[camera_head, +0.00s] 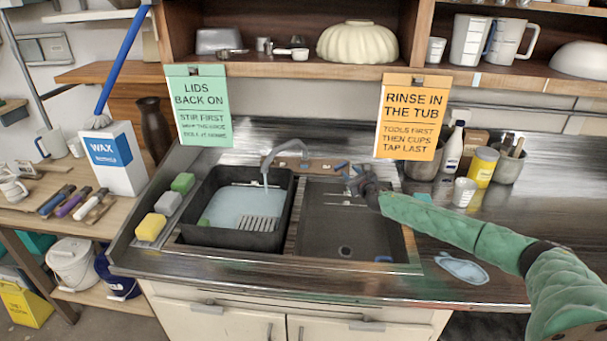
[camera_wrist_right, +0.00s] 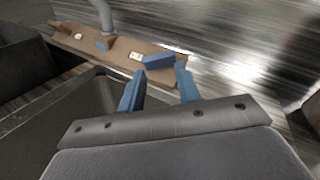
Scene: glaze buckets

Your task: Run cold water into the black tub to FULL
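The black tub (camera_head: 283,199) sits in the left sink basin and holds pale blue water (camera_head: 232,205) below its rim. My right gripper (camera_head: 352,177) is at the tap's brown base board (camera_head: 308,165), over the back of the right basin. In the right wrist view its two blue fingers (camera_wrist_right: 158,84) are apart, with a blue tap lever (camera_wrist_right: 158,62) just beyond and between their tips. I cannot tell whether they touch it. My left gripper is not in view.
Sponges (camera_head: 151,227) line the tub's left side. The right basin (camera_head: 345,225) is mostly empty. An orange sign (camera_head: 412,115) hangs above the counter behind my right arm. Cups and a yellow can (camera_head: 482,166) stand at the back right. A blue cloth (camera_head: 462,268) lies in front.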

